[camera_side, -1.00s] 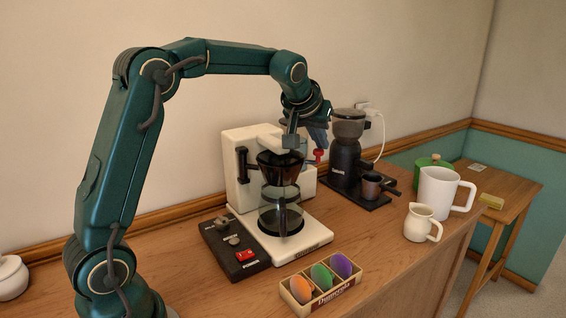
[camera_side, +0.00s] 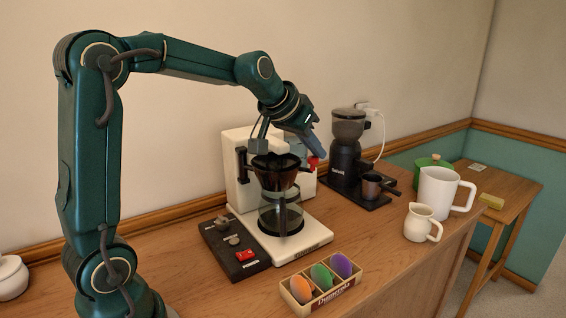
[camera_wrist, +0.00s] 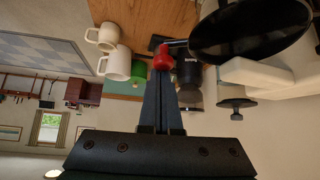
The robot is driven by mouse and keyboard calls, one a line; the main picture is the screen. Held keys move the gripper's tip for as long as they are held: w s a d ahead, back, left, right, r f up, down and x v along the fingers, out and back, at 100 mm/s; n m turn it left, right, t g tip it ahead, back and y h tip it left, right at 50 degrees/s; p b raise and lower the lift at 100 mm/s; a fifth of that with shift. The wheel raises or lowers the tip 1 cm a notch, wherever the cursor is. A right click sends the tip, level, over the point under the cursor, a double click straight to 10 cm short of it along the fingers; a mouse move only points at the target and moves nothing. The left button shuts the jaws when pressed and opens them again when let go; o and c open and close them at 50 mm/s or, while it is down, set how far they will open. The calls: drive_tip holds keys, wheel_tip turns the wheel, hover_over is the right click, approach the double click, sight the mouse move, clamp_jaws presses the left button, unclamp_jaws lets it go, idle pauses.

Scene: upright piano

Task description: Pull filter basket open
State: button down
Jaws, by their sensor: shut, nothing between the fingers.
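The filter basket (camera_side: 275,170) is a dark brown cone under the head of the white coffee maker (camera_side: 238,185), above the glass carafe (camera_side: 280,215). In the wrist view the basket (camera_wrist: 250,30) is a large black round shape at upper right. A red knob (camera_wrist: 162,57) on a dark stem lies beside it; the knob also shows in the side view (camera_side: 313,163). My gripper (camera_side: 319,153) is shut and empty, tilted down to the right at the knob. In the wrist view its fingertips (camera_wrist: 160,73) are together right at the knob; contact is unclear.
A coffee grinder (camera_side: 345,150) stands right behind the coffee maker. A white mug (camera_side: 440,190), a cream jug (camera_side: 421,223) and a green pot (camera_side: 432,162) are further right. A dark switch box (camera_side: 235,245) and an egg-filled tray (camera_side: 322,298) are in front.

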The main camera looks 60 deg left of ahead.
drive_tip(key=s+a+m+g+h, duration=0.1)
drive_tip(key=s+m+g+h, duration=0.6)
drive_tip(key=s+m, duration=1.1)
drive_tip(key=shift+s+a+m+h, duration=0.35)
drive_tip(key=shift+s+h, duration=0.5)
drive_tip(key=shift+h, duration=0.75)
